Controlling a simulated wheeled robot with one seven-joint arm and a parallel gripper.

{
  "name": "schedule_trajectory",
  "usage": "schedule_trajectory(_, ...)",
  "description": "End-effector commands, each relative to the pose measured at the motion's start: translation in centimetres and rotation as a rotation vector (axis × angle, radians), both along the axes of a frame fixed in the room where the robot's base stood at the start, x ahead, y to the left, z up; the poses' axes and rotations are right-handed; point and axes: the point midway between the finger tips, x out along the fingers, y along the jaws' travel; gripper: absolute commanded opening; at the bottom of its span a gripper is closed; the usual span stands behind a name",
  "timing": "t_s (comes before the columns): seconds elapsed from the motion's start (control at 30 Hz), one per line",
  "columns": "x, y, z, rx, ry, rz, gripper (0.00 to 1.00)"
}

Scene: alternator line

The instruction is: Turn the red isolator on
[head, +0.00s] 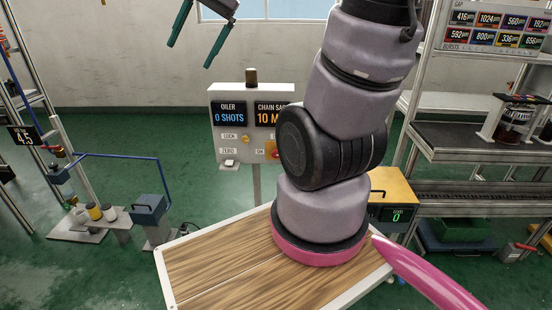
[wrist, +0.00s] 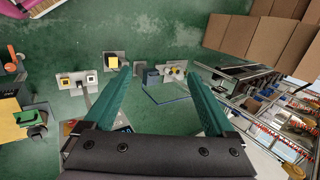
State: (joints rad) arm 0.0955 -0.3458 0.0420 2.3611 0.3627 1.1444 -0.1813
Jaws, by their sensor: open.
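A grey control panel (head: 233,146) stands on a post behind the wooden worktop, with displays reading OILER 0 SHOTS and CHAIN SAG. On its right side is a red knob on a yellow patch (head: 272,150), which looks like the red isolator. It is partly hidden by my arm, and its position is hard to read. My gripper (head: 188,55) is open and empty at the top of the head view, above and left of the panel, apart from it. In the wrist view my gripper (wrist: 159,73) points at the green floor, with nothing between the fingers.
The wooden worktop (head: 220,265) is bare beside my arm. A blue stand (head: 149,209) and a plate with small pots (head: 95,212) are at left. A shelf rack (head: 480,138) stands at right. Brown boxes (wrist: 262,45) show in the wrist view. Green floor lies open around the panel.

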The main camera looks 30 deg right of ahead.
Motion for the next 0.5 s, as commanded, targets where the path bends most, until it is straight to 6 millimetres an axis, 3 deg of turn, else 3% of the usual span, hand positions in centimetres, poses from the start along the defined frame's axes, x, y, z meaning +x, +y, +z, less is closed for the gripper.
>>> schedule_trajectory(0.3, 9.8, 4.0, -2.6, 0.479, 0.275, -0.099, 0.90)
schedule_trajectory(0.5, 17.4, 3.9, -4.7, 0.806, 0.367, -0.216, 0.90)
